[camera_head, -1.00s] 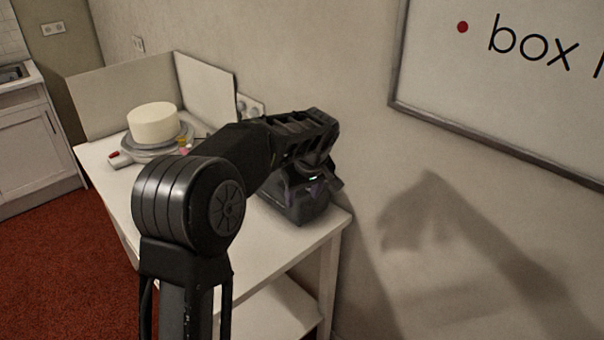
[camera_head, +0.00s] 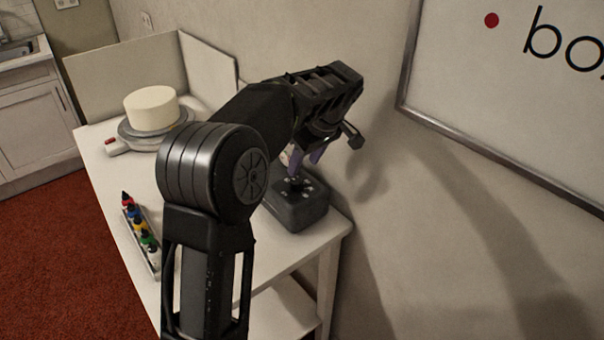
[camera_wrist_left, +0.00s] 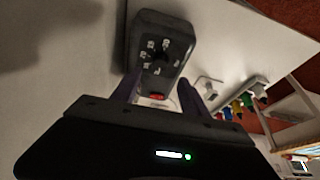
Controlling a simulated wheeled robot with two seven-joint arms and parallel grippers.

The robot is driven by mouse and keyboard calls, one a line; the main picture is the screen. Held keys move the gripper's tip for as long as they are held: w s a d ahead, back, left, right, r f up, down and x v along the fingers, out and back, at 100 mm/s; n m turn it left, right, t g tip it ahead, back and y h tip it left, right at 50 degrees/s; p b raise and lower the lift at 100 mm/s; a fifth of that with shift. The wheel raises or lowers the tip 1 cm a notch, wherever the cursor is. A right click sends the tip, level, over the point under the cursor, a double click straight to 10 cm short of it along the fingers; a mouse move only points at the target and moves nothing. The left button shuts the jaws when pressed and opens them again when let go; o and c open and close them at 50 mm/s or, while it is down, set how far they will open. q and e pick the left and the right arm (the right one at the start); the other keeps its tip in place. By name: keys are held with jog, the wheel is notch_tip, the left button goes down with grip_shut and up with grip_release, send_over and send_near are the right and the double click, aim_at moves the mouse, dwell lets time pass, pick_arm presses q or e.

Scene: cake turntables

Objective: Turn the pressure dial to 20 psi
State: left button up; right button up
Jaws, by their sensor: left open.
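The dark grey pressure unit (camera_head: 300,208) stands on the right end of the white table. Its dark dial knob (camera_head: 294,184) is on the top face, with small pale labels around it. In the left wrist view the unit (camera_wrist_left: 176,30) shows its dial (camera_wrist_left: 159,56) and a red button (camera_wrist_left: 157,97). The labels and the dial's setting are too small to read. My left gripper (camera_head: 304,157) is above the unit, open and empty, its purple fingers apart from the dial. In the wrist view the fingers (camera_wrist_left: 160,88) lie to either side below the dial. My right gripper is not in view.
A white cake (camera_head: 151,108) sits on a turntable (camera_head: 128,131) at the table's back left, before white panels (camera_head: 120,75). A rack of coloured bottles (camera_head: 142,238) lies near the left edge. The wall and whiteboard (camera_head: 520,110) are close on the right.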

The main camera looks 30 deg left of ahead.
aim_at(296, 181)
pick_arm(q)
jog(key=shift+p+x, duration=0.45)
jog(key=shift+x, duration=3.5)
grip_shut()
